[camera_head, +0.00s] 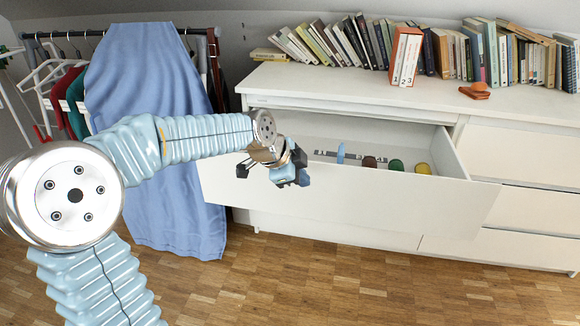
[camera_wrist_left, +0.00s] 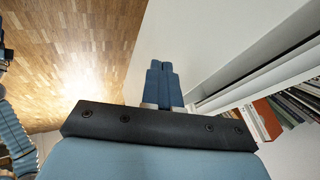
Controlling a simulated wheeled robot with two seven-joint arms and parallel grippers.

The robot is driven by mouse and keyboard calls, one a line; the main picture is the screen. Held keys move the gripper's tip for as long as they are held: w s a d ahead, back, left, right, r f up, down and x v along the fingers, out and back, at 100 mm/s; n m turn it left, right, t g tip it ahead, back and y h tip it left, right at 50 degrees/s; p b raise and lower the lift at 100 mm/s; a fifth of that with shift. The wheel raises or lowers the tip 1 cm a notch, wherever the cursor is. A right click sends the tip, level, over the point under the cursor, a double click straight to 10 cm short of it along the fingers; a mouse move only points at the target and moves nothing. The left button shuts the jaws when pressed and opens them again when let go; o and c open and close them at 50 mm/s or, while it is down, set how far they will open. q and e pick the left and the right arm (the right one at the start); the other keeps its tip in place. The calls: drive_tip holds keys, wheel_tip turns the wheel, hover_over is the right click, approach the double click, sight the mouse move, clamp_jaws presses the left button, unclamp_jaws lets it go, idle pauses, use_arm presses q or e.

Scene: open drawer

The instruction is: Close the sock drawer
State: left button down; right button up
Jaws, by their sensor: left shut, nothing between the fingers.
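The sock drawer (camera_head: 350,207) is pulled out of the white dresser (camera_head: 350,92). Several rolled socks lie inside it: blue (camera_head: 341,153), brown (camera_head: 369,162), green (camera_head: 396,165) and yellow (camera_head: 422,168). My left gripper (camera_head: 303,178) is at the left part of the drawer front, near its top edge. Its fingers (camera_wrist_left: 164,84) are together and empty in the left wrist view, with the white drawer front (camera_wrist_left: 210,40) beyond them. I cannot tell whether they touch the front.
Books (camera_head: 345,42) and an orange object (camera_head: 475,91) stand on the dresser top. A clothes rack with a blue cloth (camera_head: 150,75) is at the left. The closed drawers (camera_head: 525,155) are at the right. The wooden floor (camera_head: 330,285) in front is clear.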

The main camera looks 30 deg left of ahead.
sight(312, 176)
use_arm(q)
drive_tip(key=shift+w+a+r+p, duration=0.1)
drive_tip(key=shift+w+a+p, duration=0.15)
drive_tip(key=shift+w, duration=0.7)
drive_tip(key=shift+w+a+p, duration=0.1)
drive_tip(key=shift+w+a, duration=0.25)
drive_tip(key=shift+w, duration=0.55)
use_arm(e)
drive_tip(key=shift+a+r, duration=0.15)
drive_tip(key=shift+r, duration=0.4)
